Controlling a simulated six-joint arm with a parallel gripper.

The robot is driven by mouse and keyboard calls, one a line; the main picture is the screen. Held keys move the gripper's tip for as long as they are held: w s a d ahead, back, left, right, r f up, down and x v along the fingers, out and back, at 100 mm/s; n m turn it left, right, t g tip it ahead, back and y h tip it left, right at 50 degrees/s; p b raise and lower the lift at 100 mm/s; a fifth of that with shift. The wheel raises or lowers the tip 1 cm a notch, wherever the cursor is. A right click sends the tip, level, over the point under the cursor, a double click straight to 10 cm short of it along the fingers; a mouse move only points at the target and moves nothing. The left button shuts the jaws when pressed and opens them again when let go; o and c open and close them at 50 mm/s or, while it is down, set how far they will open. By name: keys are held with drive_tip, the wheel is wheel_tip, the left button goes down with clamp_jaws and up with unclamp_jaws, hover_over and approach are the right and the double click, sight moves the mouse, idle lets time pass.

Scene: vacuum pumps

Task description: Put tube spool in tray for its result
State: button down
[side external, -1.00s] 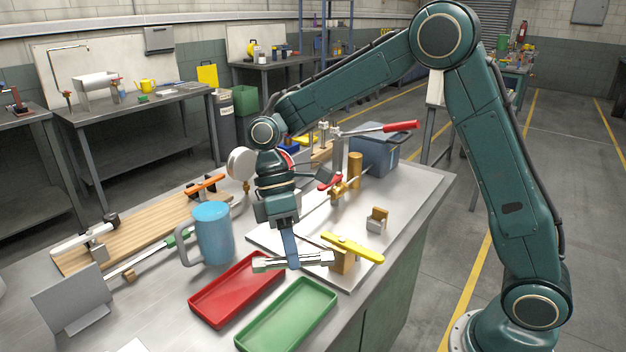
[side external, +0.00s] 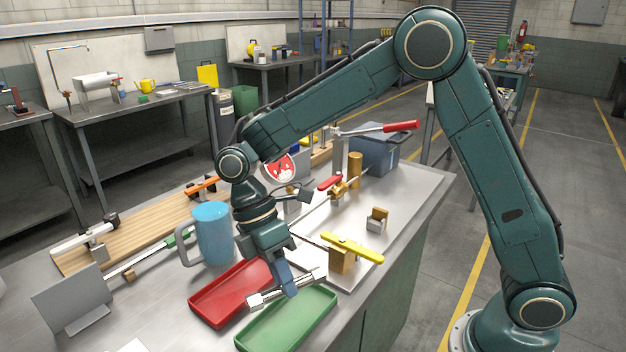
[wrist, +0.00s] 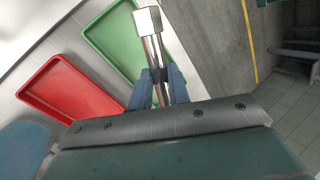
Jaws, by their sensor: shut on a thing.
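The tube spool (side external: 262,299) is a shiny metal tube with a wider square-looking end. My gripper (side external: 288,285) is shut on it and holds it above the trays, near the gap between them. In the wrist view the spool (wrist: 149,30) sticks out between the blue fingers of my gripper (wrist: 158,88), over the green tray. The green tray (side external: 318,318) and the red tray (side external: 207,309) lie side by side on the bench, both with no contents visible. They also show in the wrist view, green (wrist: 98,33) and red (wrist: 33,92).
A blue mug (side external: 213,235) stands close left of my wrist. A yellow-handled valve (side external: 352,248) stands right behind the gripper. A grey plate stand (side external: 75,297) is at the far left. The bench edge runs just right of the green tray.

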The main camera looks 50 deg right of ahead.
hover_over(292, 322)
drive_tip(key=w, duration=0.1)
drive_tip(key=shift+w+f, duration=0.2)
drive_tip(key=shift+f, duration=2.3)
drive_tip(key=shift+f, duration=0.25)
drive_tip(key=shift+f, duration=0.45)
drive_tip(key=shift+f, duration=0.2)
drive_tip(key=c, duration=1.3)
unclamp_jaws()
drive_tip(key=shift+o, duration=0.2)
drive_tip(key=shift+f, duration=0.1)
drive_tip(key=shift+w, duration=0.1)
